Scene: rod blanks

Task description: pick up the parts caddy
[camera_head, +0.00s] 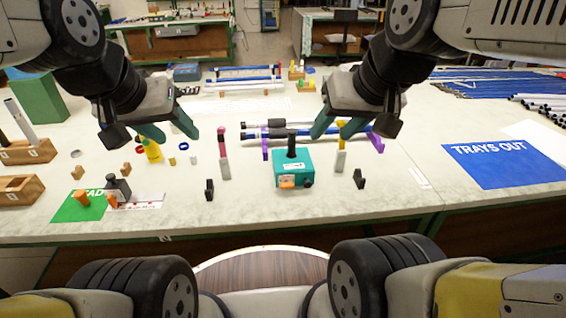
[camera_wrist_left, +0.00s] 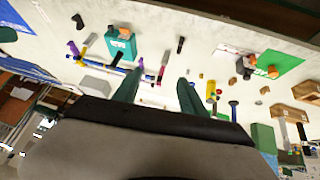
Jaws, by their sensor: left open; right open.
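The parts caddy looks to be the teal box (camera_head: 287,176) with a black upright handle, a white label and an orange piece at its front. It stands on the pale table near the front, centre. It also shows at upper left in the left wrist view (camera_wrist_left: 119,48). My left gripper (camera_head: 148,128) is open and empty above the table, left of the caddy and apart from it. Its green fingers show in the left wrist view (camera_wrist_left: 160,85) with nothing between them. My right gripper (camera_head: 337,129) is open, above and behind the caddy to the right, not touching it.
Black clips (camera_head: 209,189) and small upright posts (camera_head: 224,160) stand on both sides of the caddy. Blue rods lie behind it. A blue "TRAYS OUT" mat (camera_head: 500,165) is at right, a green mat (camera_head: 75,208) at front left. Wooden blocks (camera_head: 25,151) stand at far left.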

